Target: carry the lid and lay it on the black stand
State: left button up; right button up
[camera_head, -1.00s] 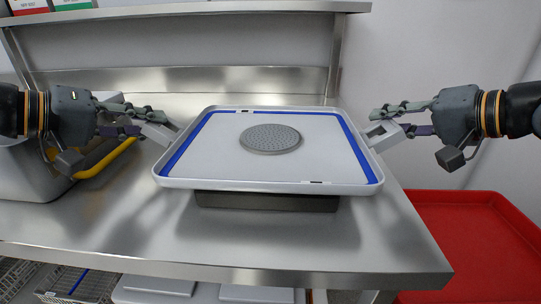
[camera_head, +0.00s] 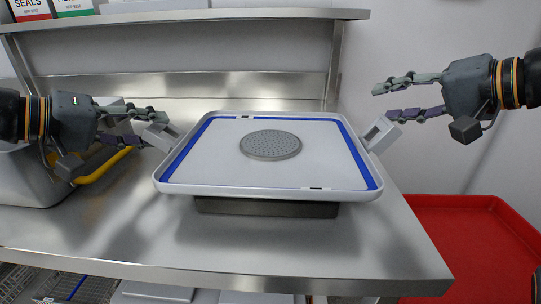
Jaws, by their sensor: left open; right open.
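The lid (camera_head: 230,168) is a white tray-like panel with a raised rim, blue strips along its sides and a grey perforated disc (camera_head: 270,145) in its middle. It lies flat on the black stand (camera_head: 265,207), whose front face shows beneath it. A grey block handle sticks out at each side, the left handle (camera_head: 160,136) and the right handle (camera_head: 381,133). My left gripper (camera_head: 150,128) is open, with its fingertips close by the left handle; I cannot tell whether they touch. My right gripper (camera_head: 385,101) is open and empty, above and beside the right handle.
A grey bin (camera_head: 35,180) with a yellow handle (camera_head: 102,166) stands at the left under my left arm. A steel shelf (camera_head: 190,18) runs along the back. A red tray (camera_head: 465,235) lies low at the right. The steel bench (camera_head: 150,235) is clear in front.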

jog(key=shift+r, duration=2.6)
